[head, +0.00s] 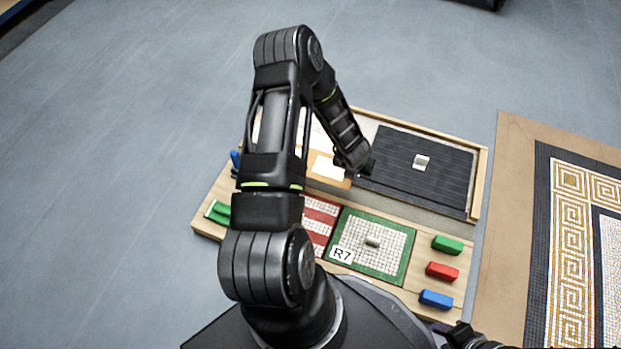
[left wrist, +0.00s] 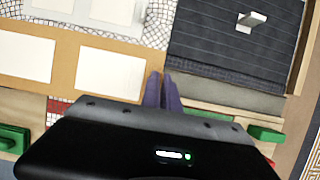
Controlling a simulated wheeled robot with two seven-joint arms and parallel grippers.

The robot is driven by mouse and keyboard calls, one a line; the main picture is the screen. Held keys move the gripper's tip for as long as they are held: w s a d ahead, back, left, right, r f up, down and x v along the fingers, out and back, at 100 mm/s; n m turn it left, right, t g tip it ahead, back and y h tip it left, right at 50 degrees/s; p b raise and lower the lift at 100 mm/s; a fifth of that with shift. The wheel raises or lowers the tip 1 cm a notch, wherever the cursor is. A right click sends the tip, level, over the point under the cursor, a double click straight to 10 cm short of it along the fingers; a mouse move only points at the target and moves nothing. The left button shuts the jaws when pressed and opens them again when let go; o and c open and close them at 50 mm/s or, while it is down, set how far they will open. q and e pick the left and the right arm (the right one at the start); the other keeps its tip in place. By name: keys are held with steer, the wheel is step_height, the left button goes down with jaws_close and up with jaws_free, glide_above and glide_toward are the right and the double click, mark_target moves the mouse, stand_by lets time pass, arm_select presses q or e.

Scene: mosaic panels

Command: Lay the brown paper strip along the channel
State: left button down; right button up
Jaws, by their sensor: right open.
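The brown paper strip (head: 309,181), with white rectangles on it, lies across the board, partly behind my left arm in the head view. The left wrist view shows its right part (left wrist: 110,49). A pale grey band (head: 420,205), which looks like the channel, continues right of the strip below the dark ribbed panel. My left gripper (head: 364,172) is at the strip's right end; its fingers (left wrist: 163,90) are close together and overlap that end. I cannot tell whether they hold it. My right gripper (head: 465,332) is open and empty at the lower right edge, partly cut off.
The dark panel (head: 400,160) bears a small white handle (head: 421,162). A green-framed mosaic panel marked R7 (head: 397,272) lies in front, beside a red-striped one (head: 318,216). Green (head: 447,245), red (head: 442,271) and blue (head: 436,299) blocks stand at the right. A patterned rug (head: 565,230) lies beyond.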

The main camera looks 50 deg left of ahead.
arm_select(q)
step_height(320, 180, down, 6)
steer(key=b, duration=0.3)
steer(key=shift+f, duration=0.2)
steer(key=shift+r, duration=0.1)
step_height(320, 180, down, 3)
steer(key=shift+f+b, duration=0.1)
steer(key=shift+b, duration=0.7)
steer(key=shift+f, duration=0.35)
